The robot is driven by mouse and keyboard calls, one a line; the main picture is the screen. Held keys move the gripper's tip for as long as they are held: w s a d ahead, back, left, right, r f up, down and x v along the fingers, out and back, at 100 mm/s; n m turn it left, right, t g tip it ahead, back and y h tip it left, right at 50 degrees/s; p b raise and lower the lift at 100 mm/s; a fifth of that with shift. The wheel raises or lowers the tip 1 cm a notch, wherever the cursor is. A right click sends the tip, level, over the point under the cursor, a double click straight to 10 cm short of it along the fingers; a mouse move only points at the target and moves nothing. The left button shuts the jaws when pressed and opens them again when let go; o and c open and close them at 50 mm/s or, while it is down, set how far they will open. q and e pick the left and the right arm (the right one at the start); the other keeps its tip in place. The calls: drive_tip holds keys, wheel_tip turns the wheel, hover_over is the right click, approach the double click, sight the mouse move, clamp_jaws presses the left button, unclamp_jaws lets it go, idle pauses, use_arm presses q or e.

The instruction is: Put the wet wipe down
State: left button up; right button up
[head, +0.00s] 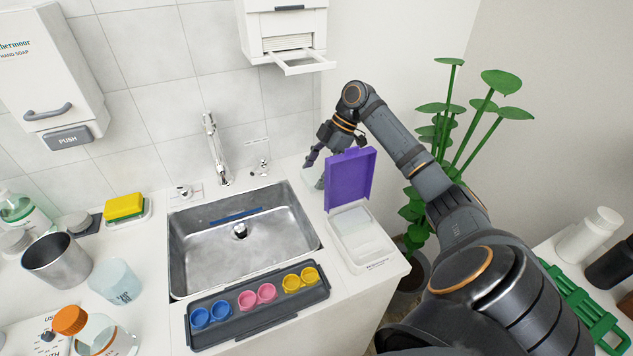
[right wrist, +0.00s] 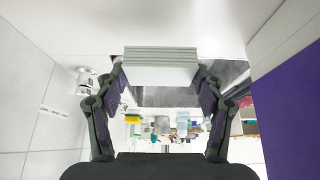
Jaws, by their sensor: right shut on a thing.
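My right gripper (head: 316,160) is at the back of the counter, behind the purple lid and right of the sink. In the right wrist view its fingers (right wrist: 162,75) are shut on the wet wipe (right wrist: 160,56), a white folded pad with layered edges. In the head view a pale bit of the wipe (head: 311,178) shows under the fingers, partly hidden by the lid. I cannot tell whether it touches the counter. The white wipe box (head: 361,257) stands open at the counter's right end, its purple lid (head: 349,180) upright. My left gripper is not in view.
A steel sink (head: 190,265) with a tap (head: 216,150) lies left of the box. A dark tray (head: 259,318) with coloured cups is in front. A yellow sponge (head: 124,206) is left of the sink. A plant (head: 447,125) stands right, beside my arm. A white dispenser (head: 285,25) hangs above.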

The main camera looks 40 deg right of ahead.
sight(316, 182)
drive_tip(key=shift+f, duration=1.85)
drive_tip(key=shift+s+f, duration=0.1)
drive_tip(key=o, duration=0.8)
drive_tip(key=v, duration=1.2)
drive_tip(key=shift+r, duration=0.2)
